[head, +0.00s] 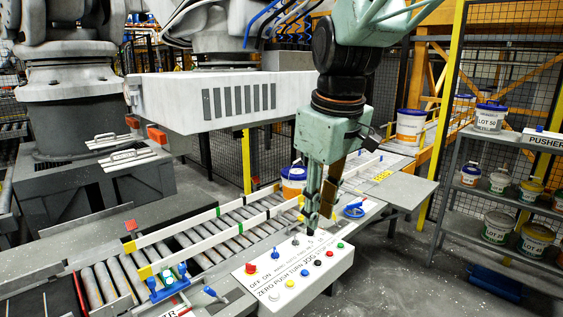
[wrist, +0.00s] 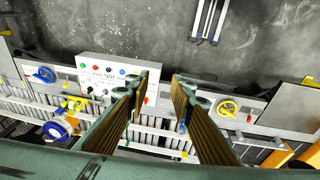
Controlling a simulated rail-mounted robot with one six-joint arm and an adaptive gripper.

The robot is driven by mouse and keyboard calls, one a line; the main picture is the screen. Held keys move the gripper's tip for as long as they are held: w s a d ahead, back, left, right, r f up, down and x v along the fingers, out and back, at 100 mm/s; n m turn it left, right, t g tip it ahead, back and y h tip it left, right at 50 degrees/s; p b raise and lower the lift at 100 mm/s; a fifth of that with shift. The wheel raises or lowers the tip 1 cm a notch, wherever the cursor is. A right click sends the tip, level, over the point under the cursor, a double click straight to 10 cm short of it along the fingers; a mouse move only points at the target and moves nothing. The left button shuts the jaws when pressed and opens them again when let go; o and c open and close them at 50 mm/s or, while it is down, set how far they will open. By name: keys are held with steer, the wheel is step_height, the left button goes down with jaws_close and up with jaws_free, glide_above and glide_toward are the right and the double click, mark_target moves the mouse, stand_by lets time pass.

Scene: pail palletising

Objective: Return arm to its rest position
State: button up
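My gripper (head: 320,216) hangs from my green arm, pointing down over the conveyor area, just behind the control panel (head: 300,268) in the head view. In the wrist view my gripper (wrist: 165,77) has its two brown-padded fingers apart with nothing between them. A white pail (head: 293,182) with a blue lid is on the roller conveyor (head: 205,240), behind and left of the fingers. That pail (wrist: 62,127) also shows at the lower left of the wrist view, clear of the fingers.
The control panel (wrist: 110,72) has several coloured buttons. Shelves (head: 490,205) with several pails stand at the right. A large white machine body (head: 215,100) is behind my arm at the left. Mesh fencing (head: 500,60) rises at the back. The grey floor (head: 400,270) at front right is open.

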steer(key=s+d+f+m+b, duration=0.1)
steer(key=s+d+m, duration=0.2)
steer(key=s, duration=0.7)
steer(key=s+d+f+m+t+b, duration=0.1)
steer(key=s+d+m, duration=0.2)
steer(key=s, duration=0.7)
steer(key=s+d+f+m+b, duration=0.1)
steer(key=s+d+m, duration=0.2)
steer(key=s+d, duration=0.4)
steer(key=shift+s+f+t+h, duration=0.3)
steer(key=shift+s, duration=1.25)
steer(key=shift+d, duration=0.1)
steer(key=shift+c, duration=0.2)
